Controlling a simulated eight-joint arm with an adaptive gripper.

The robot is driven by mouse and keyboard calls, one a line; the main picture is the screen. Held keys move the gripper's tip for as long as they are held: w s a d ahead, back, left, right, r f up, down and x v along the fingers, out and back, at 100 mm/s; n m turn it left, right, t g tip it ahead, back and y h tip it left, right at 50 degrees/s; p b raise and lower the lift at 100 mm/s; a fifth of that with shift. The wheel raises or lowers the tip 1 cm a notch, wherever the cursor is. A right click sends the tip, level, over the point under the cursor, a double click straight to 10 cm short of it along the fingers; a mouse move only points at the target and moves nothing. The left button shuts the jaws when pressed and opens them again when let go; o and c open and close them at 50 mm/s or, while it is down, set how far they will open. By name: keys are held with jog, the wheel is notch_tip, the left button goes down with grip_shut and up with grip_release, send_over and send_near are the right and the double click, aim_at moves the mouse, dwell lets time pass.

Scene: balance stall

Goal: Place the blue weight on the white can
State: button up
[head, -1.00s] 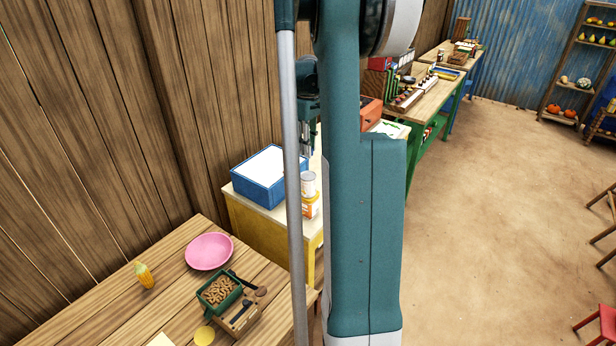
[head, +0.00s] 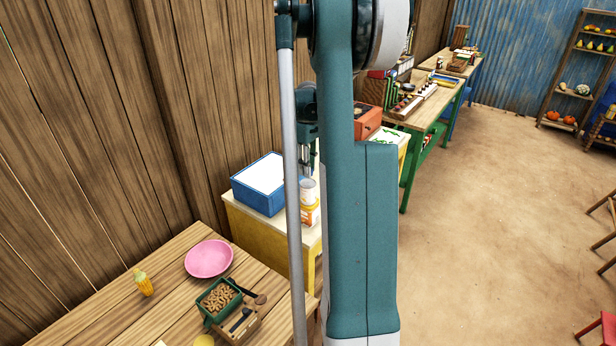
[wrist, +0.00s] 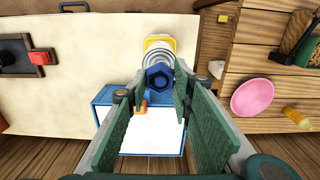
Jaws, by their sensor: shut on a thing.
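The blue weight (wrist: 157,78) is a hexagonal block in the wrist view, at the tips of my gripper (wrist: 155,84). My gripper is shut on it. The white can (wrist: 159,58) shows just behind and below the weight as pale rings. Whether weight and can touch I cannot tell. In the head view my gripper (head: 307,165) points down just above the white can (head: 308,190), partly hidden by my arm. The can stands on an orange and white box (head: 311,214). The weight cannot be made out in the head view.
A blue box with a white top (head: 259,182) stands left of the can on the yellow table (head: 262,232). A wooden table (head: 165,290) in front holds a pink plate (head: 209,259), corn (head: 143,283) and a green tray (head: 217,299). A wooden wall rises behind.

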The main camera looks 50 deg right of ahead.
jog(key=shift+f, duration=0.1)
jog(key=shift+f, duration=2)
jog(key=shift+f, duration=0.1)
jog(key=o, duration=1)
notch_tip(320, 180, up, 12)
jog(key=shift+r, duration=0.15)
jog(key=shift+a, duration=0.1)
